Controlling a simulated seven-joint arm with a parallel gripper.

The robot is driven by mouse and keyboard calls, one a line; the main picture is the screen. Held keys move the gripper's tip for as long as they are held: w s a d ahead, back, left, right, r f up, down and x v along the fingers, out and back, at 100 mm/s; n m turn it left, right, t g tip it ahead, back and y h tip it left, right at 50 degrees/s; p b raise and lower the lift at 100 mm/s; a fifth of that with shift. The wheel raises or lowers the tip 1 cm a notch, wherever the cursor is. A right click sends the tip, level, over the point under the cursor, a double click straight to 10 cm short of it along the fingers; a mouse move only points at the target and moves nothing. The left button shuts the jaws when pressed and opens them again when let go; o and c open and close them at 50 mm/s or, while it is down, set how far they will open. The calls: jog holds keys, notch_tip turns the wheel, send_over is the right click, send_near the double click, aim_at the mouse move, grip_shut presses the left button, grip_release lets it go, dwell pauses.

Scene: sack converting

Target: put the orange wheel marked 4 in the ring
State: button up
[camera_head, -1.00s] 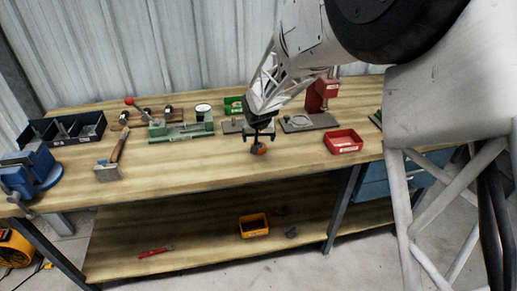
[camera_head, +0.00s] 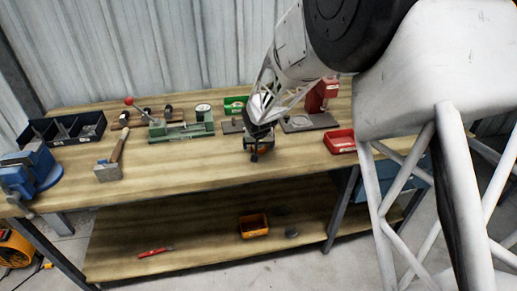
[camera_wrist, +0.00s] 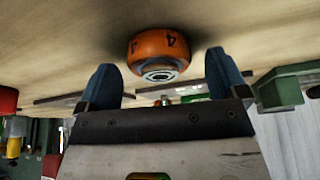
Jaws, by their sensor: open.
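The orange wheel marked 4 (camera_wrist: 160,48) rests on the bench top, with a metal hub facing the wrist camera. In the wrist view my gripper (camera_wrist: 162,78) is open, one blue finger to each side of the wheel. Gaps show between the fingers and the wheel, and nothing is held. A round ring-like outline (camera_head: 297,121) shows on the grey plate below the red press, right of my gripper. I cannot tell for sure that it is the ring.
The red press (camera_head: 322,95) and a red bin (camera_head: 340,141) stand to the right. A green fixture (camera_head: 182,131) with a dial, a mallet (camera_head: 111,165), a dark divided tray (camera_head: 88,128) and a blue vise (camera_head: 30,172) lie left. The bench front is clear.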

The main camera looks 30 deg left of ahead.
jog(key=shift+c, duration=0.4)
jog(key=c, duration=1.1)
jog(key=shift+r, duration=0.1)
jog(key=shift+r, duration=0.7)
notch_tip(320, 180, up, 2)
jog(key=shift+r, duration=0.15)
jog(key=s+d, duration=0.7)
jog(key=s+d+r, duration=0.1)
jog(key=s+d, duration=0.3)
jog(key=shift+s+d, duration=0.1)
jog(key=shift+s, duration=0.15)
